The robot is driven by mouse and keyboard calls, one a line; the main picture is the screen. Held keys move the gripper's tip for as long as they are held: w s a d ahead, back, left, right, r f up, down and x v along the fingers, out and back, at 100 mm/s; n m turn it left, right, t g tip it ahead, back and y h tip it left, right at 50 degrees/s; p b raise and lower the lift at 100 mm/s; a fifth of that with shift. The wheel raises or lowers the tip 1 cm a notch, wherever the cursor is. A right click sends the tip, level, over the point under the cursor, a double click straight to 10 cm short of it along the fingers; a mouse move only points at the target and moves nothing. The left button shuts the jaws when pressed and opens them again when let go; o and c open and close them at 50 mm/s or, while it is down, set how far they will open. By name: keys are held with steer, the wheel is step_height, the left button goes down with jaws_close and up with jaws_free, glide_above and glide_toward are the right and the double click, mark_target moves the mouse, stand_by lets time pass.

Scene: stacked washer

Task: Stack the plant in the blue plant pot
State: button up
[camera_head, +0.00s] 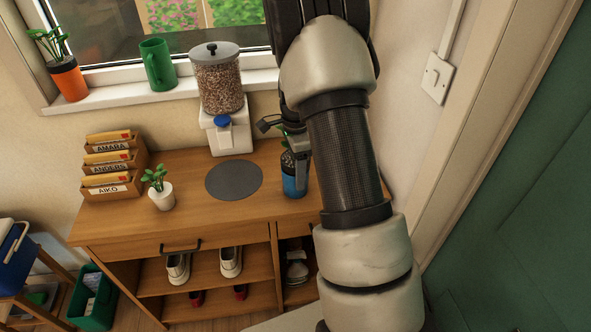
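A blue plant pot (294,185) stands on the wooden cabinet top, right of a dark grey round mat. Dark soil and a few green leaves show above its rim, mostly hidden by my gripper. My gripper (292,155) is at the blue pot, with a grey finger overlapping its upper right side. My arm hides much of the gripper, and I cannot tell whether it grips the pot. A small green plant in a white pot (161,196) stands left of the mat. Another plant, in an orange pot (69,82), stands on the windowsill at the far left.
The round mat (233,180) is bare. A food dispenser (220,95) stands behind it, and a letter rack (112,165) at the left. A green mug (157,64) is on the sill. Shoes (231,262) fill shelves below. A wall with a switch (437,77) is at right.

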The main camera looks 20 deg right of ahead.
steer(key=shift+f, duration=0.1)
steer(key=shift+f, duration=0.4)
steer(key=o, duration=1.2)
